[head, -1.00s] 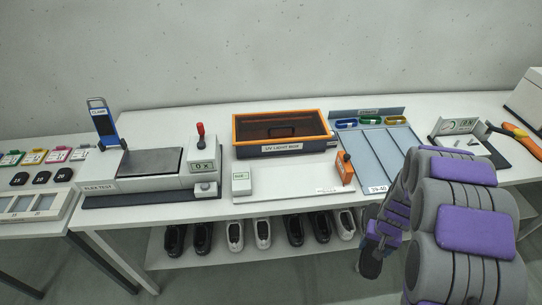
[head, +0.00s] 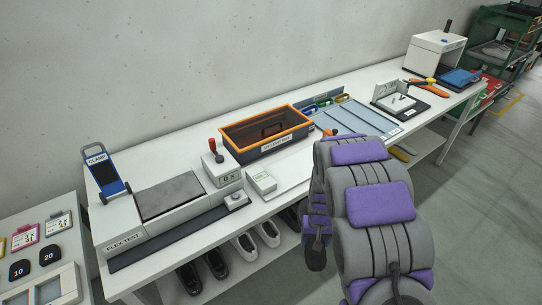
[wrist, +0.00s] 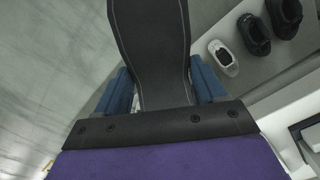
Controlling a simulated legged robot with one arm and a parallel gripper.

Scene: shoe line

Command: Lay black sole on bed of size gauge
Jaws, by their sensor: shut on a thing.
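My gripper (wrist: 165,88) is shut on the black sole (wrist: 150,35), which lies between its two blue fingers and runs out past the top of the wrist view. In the head view the sole (head: 316,258) shows as a small dark piece hanging below my arm, in front of the table edge. The likely size gauge (head: 400,103), a light block on a dark base with an upright plate, stands at the right part of the table, well away from the sole. I cannot read its label clearly.
A flex tester (head: 170,205), a UV light box (head: 268,135) and a blue-grey panel (head: 355,118) stand along the table. A white box (head: 435,52) stands at the far right. Shoes (head: 245,243) sit on the lower shelf. A green rack (head: 500,40) is beyond.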

